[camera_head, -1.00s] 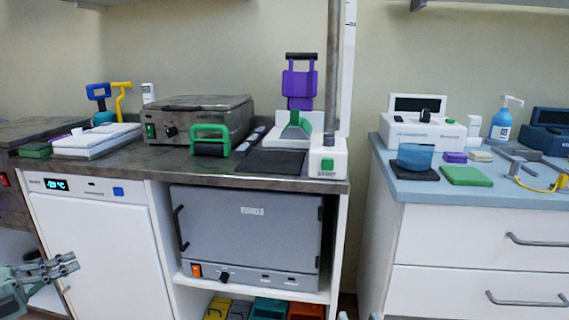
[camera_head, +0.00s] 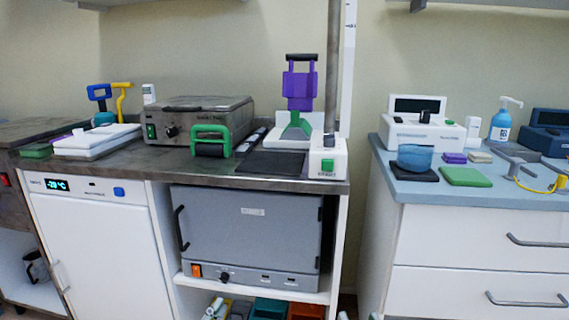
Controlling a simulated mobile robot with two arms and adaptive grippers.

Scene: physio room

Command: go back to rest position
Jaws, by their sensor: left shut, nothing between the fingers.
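The rest of that arm is out of view. My right gripper is not in view.
A dark worktop (camera_head: 128,166) carries a metal heater box (camera_head: 205,123), a green-handled tool (camera_head: 211,141) and a purple device (camera_head: 299,88). Below are a white fridge (camera_head: 103,245) and a grey oven (camera_head: 250,232). White drawers (camera_head: 460,235) stand right, past a gap.

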